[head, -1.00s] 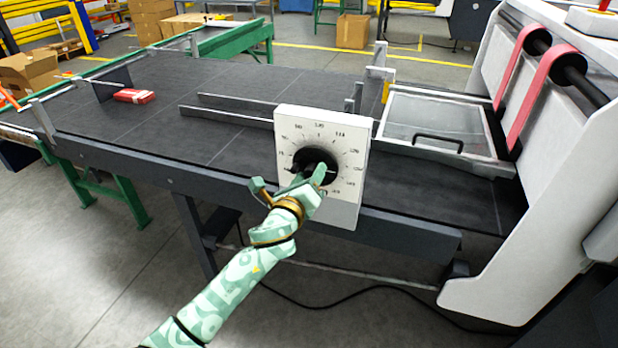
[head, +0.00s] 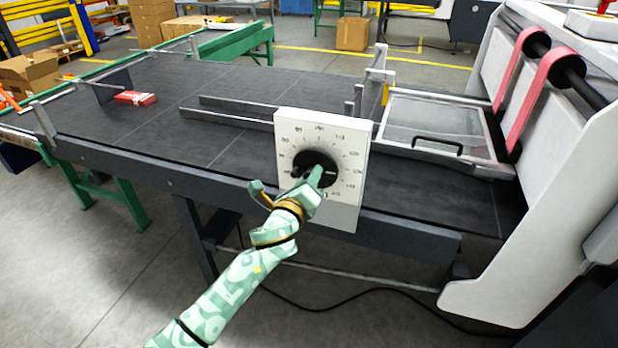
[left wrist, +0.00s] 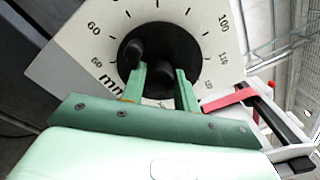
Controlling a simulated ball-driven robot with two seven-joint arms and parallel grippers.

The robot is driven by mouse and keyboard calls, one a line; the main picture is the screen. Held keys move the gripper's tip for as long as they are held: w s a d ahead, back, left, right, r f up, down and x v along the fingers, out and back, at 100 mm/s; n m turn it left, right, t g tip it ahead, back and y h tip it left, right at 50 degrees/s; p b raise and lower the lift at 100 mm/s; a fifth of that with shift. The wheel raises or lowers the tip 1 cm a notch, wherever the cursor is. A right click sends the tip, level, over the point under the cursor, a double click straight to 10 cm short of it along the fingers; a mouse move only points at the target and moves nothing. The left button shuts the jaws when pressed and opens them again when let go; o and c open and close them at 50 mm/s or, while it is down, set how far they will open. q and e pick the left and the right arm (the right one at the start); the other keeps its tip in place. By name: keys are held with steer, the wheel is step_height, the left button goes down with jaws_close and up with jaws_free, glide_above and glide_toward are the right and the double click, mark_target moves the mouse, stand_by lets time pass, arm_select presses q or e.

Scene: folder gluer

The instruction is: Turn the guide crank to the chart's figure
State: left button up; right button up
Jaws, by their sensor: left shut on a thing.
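The guide crank (head: 313,160) is a black round disc on a white dial plate (head: 350,206) with figures around it. It stands at the front edge of the dark table. In the left wrist view the crank (left wrist: 183,45) shows a dark knob at its upper left. My left gripper (head: 318,178) is at the face of the crank. In the left wrist view my left gripper (left wrist: 160,78) has its two green fingers on either side of a dark part of the crank, shut on it. The fingers partly hide the crank in the head view. No chart is readable. My right gripper is out of view.
The dark table (head: 150,125) carries a red packet (head: 135,97) at the far left and metal guide rails (head: 230,115). A clear cover (head: 430,120) with a black handle lies right of the dial. The white machine with red belts (head: 535,80) stands at the right.

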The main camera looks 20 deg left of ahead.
arm_select(q)
steer(key=shift+f+n+p, duration=0.15)
steer(key=shift+n+p, duration=1.8)
steer(key=shift+n, duration=3.7)
steer(key=shift+f+n+p, duration=0.1)
steer(key=shift+n+p, duration=1.85)
steer(key=shift+n, duration=3.7)
steer(key=o, duration=1)
steer(key=shift+c, duration=0.2)
steer(key=shift+s, duration=0.15)
